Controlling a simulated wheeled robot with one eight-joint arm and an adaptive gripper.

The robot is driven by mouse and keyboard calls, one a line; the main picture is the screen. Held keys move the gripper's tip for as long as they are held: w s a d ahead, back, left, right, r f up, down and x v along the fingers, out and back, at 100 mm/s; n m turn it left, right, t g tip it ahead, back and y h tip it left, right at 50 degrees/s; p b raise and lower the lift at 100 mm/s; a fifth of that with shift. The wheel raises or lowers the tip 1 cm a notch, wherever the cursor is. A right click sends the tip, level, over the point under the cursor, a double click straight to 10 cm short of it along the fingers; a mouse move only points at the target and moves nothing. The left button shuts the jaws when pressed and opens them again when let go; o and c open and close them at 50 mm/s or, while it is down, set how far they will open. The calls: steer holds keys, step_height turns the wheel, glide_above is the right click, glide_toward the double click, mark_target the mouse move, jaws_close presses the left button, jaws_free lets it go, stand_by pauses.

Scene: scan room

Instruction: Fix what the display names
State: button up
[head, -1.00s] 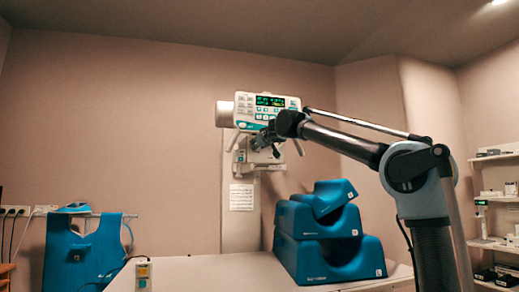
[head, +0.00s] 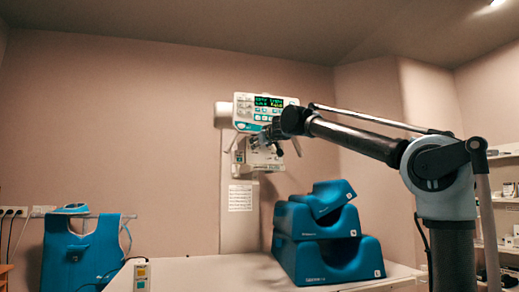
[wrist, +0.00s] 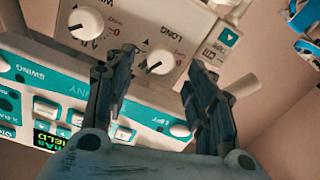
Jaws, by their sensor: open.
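The display (head: 268,101) is lit green and yellow on a white control unit on the wall column. Its text is too small in the head view; in the wrist view a corner of the display (wrist: 52,139) shows at the lower left, partly hidden, with the word FIELD. Below the panel is a housing with two white knobs, the LONG knob (wrist: 160,62) and another knob (wrist: 86,23) whose label is partly hidden. My gripper (wrist: 157,66) is open and empty, its fingers on either side of the LONG knob in the picture. Contact cannot be told.
Handles (wrist: 238,86) jut out beside the unit. A white table (head: 200,270) lies below, with stacked blue cushions (head: 325,262) and a small control box (head: 141,275). A blue apron (head: 80,255) hangs at left. Shelves stand at right.

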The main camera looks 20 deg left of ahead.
steer(key=v, duration=0.7)
stand_by(0.5)
steer(key=w+d+f+m+h, duration=0.2)
steer(key=d+f+m+h, duration=0.15)
steer(key=d+f, duration=0.6)
steer(key=w+d+f+m+h, duration=0.2)
steer(key=d+f+h, duration=0.3)
steer(key=d, duration=0.7)
steer(key=s+d+f+m+g+h, duration=0.1)
steer(key=s+d+f+g+h, duration=0.15)
steer(key=d+f, duration=0.65)
steer(key=s+d+f+m+g+h, duration=0.15)
steer(key=s+d+f, duration=0.25)
steer(key=d+f, duration=0.5)
steer(key=s+d+f+m+g, duration=0.1)
steer(key=s+d+f+g, duration=0.15)
steer(key=s+f, duration=0.65)
steer(key=s+d+f+m+g, duration=0.15)
steer(key=s+d+f, duration=0.3)
steer(key=f, duration=0.85)
steer(key=s+f+g+y, duration=0.2)
steer(key=s+f+g, duration=0.2)
steer(key=s+f, duration=1.2)
step_height(320, 180, down, 3)
steer(key=shift+s+a+n+y, duration=0.35)
steer(key=shift+a+n, duration=0.1)
